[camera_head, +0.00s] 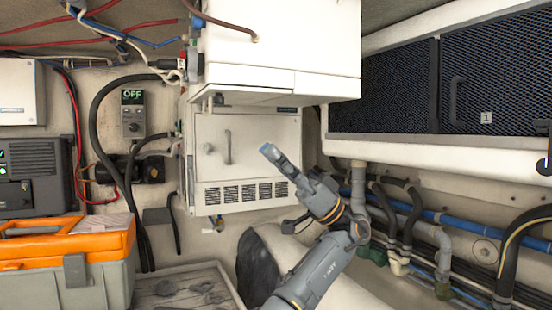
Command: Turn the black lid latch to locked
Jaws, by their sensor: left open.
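My left gripper (272,155) is raised in front of the lower white cabinet (247,124), near its right side. It is open, seen nearly edge-on, and I see nothing between its fingers. A small black fitting (219,99) sits at the top left of this cabinet, just under the upper white box (280,45). It may be the black lid latch, but it is too small to tell, and I cannot read its position. The gripper appears apart from it, to its lower right. My right gripper is not in view.
An orange-lidded toolbox (92,240) stands at the lower left. Black hoses (97,115) and a panel reading OFF (133,113) are left of the cabinet. Dark mesh panels (495,75), pipes and hoses fill the right side. The upper box overhangs the cabinet.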

